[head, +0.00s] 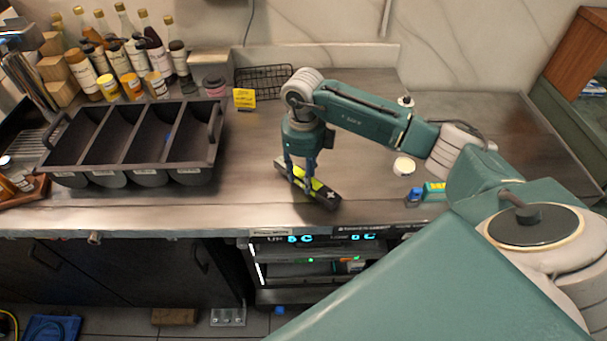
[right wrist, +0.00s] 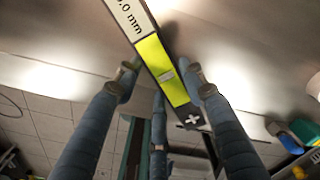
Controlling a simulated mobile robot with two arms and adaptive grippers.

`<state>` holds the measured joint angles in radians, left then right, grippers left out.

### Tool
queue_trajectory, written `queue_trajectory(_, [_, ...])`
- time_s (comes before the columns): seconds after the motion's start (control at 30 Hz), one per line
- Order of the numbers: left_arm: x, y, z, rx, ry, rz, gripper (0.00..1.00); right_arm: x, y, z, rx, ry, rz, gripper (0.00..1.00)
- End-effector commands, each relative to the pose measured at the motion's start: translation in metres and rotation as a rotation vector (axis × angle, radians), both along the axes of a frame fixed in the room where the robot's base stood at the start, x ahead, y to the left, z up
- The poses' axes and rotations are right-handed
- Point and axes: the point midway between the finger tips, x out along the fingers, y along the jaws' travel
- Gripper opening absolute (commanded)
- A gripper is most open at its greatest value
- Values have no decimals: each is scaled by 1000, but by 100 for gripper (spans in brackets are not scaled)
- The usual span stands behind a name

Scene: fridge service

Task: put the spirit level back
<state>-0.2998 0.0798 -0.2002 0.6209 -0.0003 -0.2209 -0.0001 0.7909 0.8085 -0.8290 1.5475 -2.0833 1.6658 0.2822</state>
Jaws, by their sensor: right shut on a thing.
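The spirit level (head: 322,193) is a black bar with a yellow-green section and a white cross near one end. My right gripper (head: 302,180) points down and is shut on it over the counter, near the front edge. In the right wrist view the level (right wrist: 168,70) runs diagonally between the fingertips of my gripper (right wrist: 163,78), with a white label reading "0 mm" at its upper end. I cannot tell whether the level touches the counter. My left gripper is not in view.
A black bin with several compartments (head: 213,158) stands at left, bottles (head: 120,62) behind it. A yellow card (head: 244,98) and wire basket (head: 262,92) are at the back. A white round item (head: 404,166) and blue item (head: 414,197) lie right. A lit fridge (head: 262,272) is below.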

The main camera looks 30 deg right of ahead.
Motion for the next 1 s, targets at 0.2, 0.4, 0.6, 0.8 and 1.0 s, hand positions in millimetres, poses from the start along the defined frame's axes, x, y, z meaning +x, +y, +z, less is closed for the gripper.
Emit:
queue_trajectory(0.2, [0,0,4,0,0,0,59,1,0,-11,0,-3,2,9])
queue_trajectory(0.4, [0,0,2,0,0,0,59,0,0,-12,0,-2,1,9])
queue_trajectory(0.6, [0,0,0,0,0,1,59,0,0,-14,0,-1,1,59])
queue_trajectory(0.8, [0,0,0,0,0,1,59,0,0,-14,0,-1,1,59])
queue_trajectory(1.0, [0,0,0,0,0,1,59,1,0,-7,0,-4,1,59])
